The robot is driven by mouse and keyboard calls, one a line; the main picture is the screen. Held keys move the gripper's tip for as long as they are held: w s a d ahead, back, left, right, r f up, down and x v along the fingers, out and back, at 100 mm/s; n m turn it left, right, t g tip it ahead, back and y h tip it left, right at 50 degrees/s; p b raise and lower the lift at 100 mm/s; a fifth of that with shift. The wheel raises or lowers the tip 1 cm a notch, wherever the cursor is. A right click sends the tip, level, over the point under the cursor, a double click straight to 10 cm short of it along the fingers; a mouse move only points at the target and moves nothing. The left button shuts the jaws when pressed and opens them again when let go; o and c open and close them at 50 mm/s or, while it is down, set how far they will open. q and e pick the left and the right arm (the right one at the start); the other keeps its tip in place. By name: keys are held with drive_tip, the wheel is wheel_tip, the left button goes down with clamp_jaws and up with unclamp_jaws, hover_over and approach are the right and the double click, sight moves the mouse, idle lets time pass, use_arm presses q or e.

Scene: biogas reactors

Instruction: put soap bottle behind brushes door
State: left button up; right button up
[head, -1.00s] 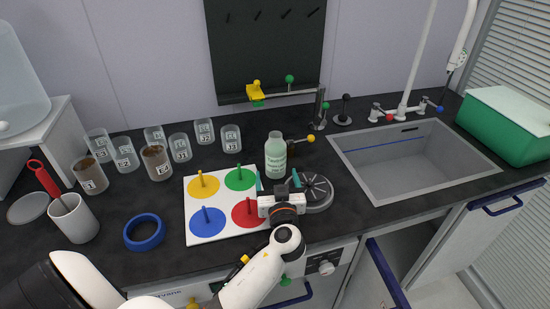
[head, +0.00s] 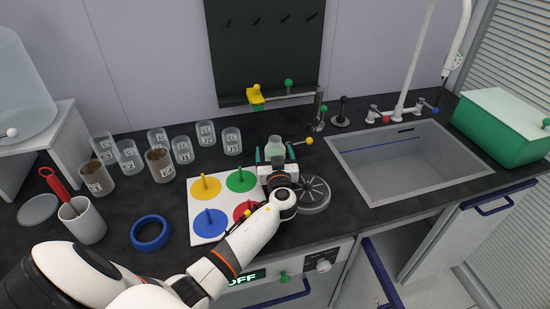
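The soap bottle (head: 275,146) is pale green with a clear neck and stands upright on the dark counter, left of the sink. My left gripper (head: 274,156) is in front of it with its two teal fingers apart, one on each side of the bottle. The gripper body hides the bottle's lower part, and I cannot tell whether the fingers touch it. A cabinet door with a long blue handle (head: 384,272) stands open below the sink. I cannot read any label marking it as the brushes door. My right gripper is not in view.
A white board with coloured discs and pegs (head: 198,238) lies left of the bottle. A round grey drain-like disc (head: 314,194) is at its right. Beyond are the sink (head: 400,165), a green box (head: 500,135) and several glass beakers (head: 182,150). A blue ring (head: 150,232) lies front left.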

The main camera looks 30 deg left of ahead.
use_arm(q)
drive_tip(key=c, duration=1.2)
drive_tip(key=shift+c, duration=0.2)
drive_tip(key=shift+r, duration=0.1)
